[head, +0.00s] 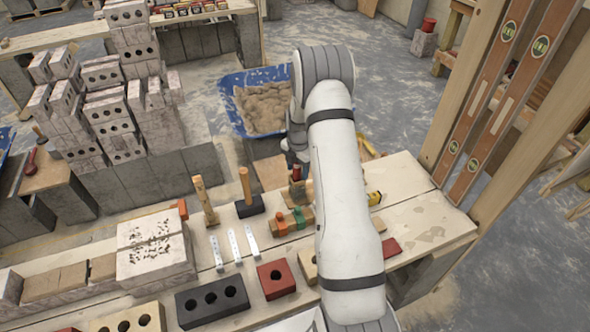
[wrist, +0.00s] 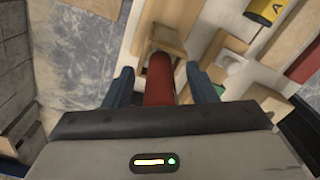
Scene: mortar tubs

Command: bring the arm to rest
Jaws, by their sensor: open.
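My white arm reaches up from the bottom of the head view, bends at the top and comes down over the far edge of the plank bench (head: 430,236). My gripper (head: 296,158) is partly hidden by the arm in the head view. In the wrist view my gripper (wrist: 160,78) shows two blue fingers, open and apart. A red cylinder-shaped handle (wrist: 160,80) with a wooden block (wrist: 164,41) at its far end lies between the fingers in the picture. Gaps show on both sides of it. I cannot tell how far below the fingers it is.
A hammer (head: 205,203) and a mallet (head: 247,196) stand upright left of my gripper. Red spirit levels (head: 489,91) hang on the wooden frame at the right. A blue mortar tub (head: 228,94) is beyond the bench. Stacked bricks (head: 120,95) rise at the left.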

